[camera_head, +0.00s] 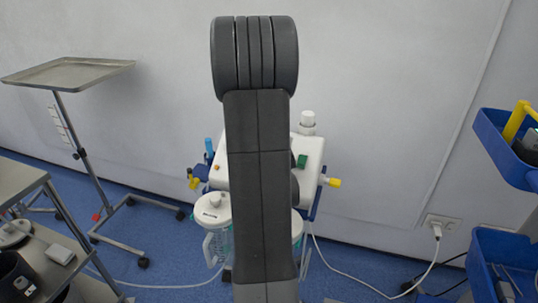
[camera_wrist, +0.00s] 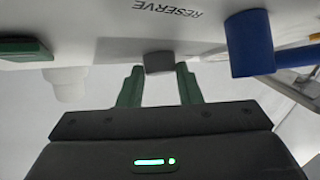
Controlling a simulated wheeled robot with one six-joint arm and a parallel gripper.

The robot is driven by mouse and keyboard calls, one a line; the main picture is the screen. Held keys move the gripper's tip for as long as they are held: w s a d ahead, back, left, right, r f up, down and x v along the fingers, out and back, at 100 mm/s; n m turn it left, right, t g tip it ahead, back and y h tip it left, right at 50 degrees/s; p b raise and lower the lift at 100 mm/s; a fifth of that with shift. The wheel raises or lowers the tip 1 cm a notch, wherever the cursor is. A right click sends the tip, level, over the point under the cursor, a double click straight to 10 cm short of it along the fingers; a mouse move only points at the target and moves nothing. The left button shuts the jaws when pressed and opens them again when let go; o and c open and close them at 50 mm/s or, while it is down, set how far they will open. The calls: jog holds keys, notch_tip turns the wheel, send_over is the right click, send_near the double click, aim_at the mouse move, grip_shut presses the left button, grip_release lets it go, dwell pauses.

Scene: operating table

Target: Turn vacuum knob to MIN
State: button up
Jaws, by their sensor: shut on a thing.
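The white suction unit (camera_head: 312,148) stands in the middle of the head view, its centre hidden behind my arm. In the wrist view its white face (camera_wrist: 90,22) fills the top, with the word RESERVE upside down. A small dark grey knob (camera_wrist: 159,63) sticks out below that word. My gripper (camera_wrist: 159,72) has its two green fingers on either side of the knob and is shut on it. The knob's pointer and any MIN mark do not show. In the head view, my arm hides the gripper and the knob.
A blue cylinder (camera_wrist: 248,45) is right of the knob in the wrist view, and a green part (camera_wrist: 22,48) is at left. In the head view, a canister (camera_head: 212,210) hangs below the unit. A tray stand (camera_head: 70,73) is at left, blue bins (camera_head: 500,150) at right.

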jog(key=shift+n+y, duration=0.5)
jog(key=shift+y, duration=0.1)
jog(key=o, duration=1)
jog(key=shift+c, duration=0.2)
jog(key=shift+d, duration=0.1)
jog(key=v, duration=1.3)
jog(key=shift+s+r+b, duration=0.3)
jog(key=shift+s+b, duration=0.1)
jog(key=x, duration=1.4)
jog(key=shift+f+p, duration=0.2)
jog(key=shift+p, duration=0.1)
jog(key=shift+s+d+f, duration=0.1)
